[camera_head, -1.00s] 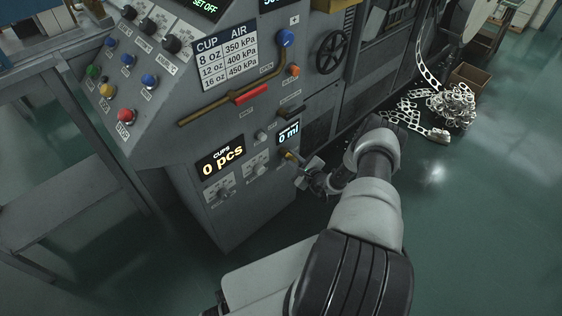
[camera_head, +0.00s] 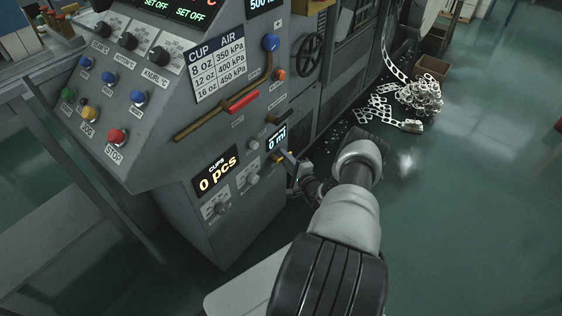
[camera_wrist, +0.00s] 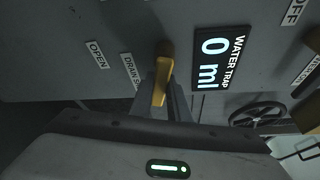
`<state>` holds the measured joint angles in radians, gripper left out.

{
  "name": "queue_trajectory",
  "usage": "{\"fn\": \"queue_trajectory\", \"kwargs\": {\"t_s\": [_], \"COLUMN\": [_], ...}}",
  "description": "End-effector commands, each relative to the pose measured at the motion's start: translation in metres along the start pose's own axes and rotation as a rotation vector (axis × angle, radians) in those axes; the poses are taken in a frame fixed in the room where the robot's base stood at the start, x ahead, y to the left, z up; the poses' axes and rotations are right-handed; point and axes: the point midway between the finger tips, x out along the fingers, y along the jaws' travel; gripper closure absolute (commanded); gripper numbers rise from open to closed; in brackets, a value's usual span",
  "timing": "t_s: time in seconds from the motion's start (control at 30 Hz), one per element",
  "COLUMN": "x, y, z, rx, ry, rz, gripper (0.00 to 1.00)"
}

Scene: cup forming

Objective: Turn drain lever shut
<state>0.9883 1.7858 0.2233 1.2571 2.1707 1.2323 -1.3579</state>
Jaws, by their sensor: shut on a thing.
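The drain lever is a small yellow handle (camera_wrist: 161,84) in the middle of the wrist view, on a grey panel between an "OPEN" label and the "WATER TRAP" display. A label starting "DRAIN S" is partly hidden beside it. In the head view the lever (camera_head: 277,157) shows as a small yellow spot under the display reading 0 ml (camera_head: 277,139). My gripper (camera_head: 287,160) reaches the panel there from the right. In the wrist view my gripper (camera_wrist: 166,104) is shut on the lever, with its fingers at the lever's outer part.
The grey machine console carries a red-handled brown lever (camera_head: 243,101), several buttons, and a cup counter (camera_head: 217,172) reading 0 pcs. A black handwheel (camera_head: 307,55) is further along.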

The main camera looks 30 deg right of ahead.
Motion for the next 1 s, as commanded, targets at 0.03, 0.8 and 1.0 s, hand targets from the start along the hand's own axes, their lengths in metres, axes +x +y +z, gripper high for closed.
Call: {"fn": "queue_trajectory", "kwargs": {"t_s": [0.03,0.8,1.0], "x": [-0.001,-0.002,-0.001], "y": [0.001,-0.010,-0.010], "z": [0.000,0.003,0.003], "rx": [-0.031,-0.276,-0.276], "ry": [0.000,-0.001,-0.001], "rz": [-0.013,-0.113,-0.113], "gripper": [1.00,1.00,1.00]}}
